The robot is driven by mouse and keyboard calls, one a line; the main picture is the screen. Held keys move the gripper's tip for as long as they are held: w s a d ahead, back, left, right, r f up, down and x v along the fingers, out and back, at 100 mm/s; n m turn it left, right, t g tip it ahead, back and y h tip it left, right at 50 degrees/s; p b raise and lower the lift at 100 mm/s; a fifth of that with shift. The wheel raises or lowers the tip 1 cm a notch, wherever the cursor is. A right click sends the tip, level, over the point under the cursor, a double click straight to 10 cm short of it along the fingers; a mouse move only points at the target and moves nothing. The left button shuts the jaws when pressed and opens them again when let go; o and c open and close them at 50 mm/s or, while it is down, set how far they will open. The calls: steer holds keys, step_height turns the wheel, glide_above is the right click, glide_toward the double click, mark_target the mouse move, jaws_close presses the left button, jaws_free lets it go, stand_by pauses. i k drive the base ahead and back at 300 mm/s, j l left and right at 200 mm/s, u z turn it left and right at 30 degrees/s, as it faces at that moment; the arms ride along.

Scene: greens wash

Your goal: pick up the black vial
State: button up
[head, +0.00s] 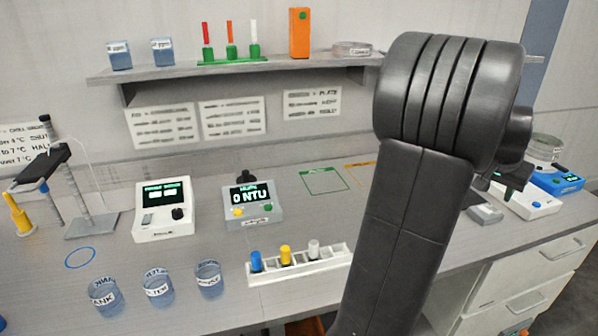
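A white rack (300,268) near the front of the bench holds a blue-capped vial (256,261), a yellow-capped one (285,255) and a white-capped one (314,250). No black-capped vial shows in the visible part of the rack. A small black object (246,177) stands at the top of the meter reading 0 NTU (252,206); it may be the black vial or a part of the meter. My arm crosses the right of the view. Dark parts at its far end, over the right of the bench, may be my gripper (512,190); its fingers are not clear.
Three labelled beakers (158,290) stand left of the rack. A white instrument (163,209) and a metal stand (92,222) are at the left. A shelf (215,69) runs above. The green-outlined square (325,181) is empty. More instruments (524,199) sit at the right.

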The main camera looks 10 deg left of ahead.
mark_target(245, 173)
steer(key=i+l+u, duration=0.55)
steer(key=l+u, duration=0.15)
steer(key=l, duration=0.15)
steer(key=u, duration=1.9)
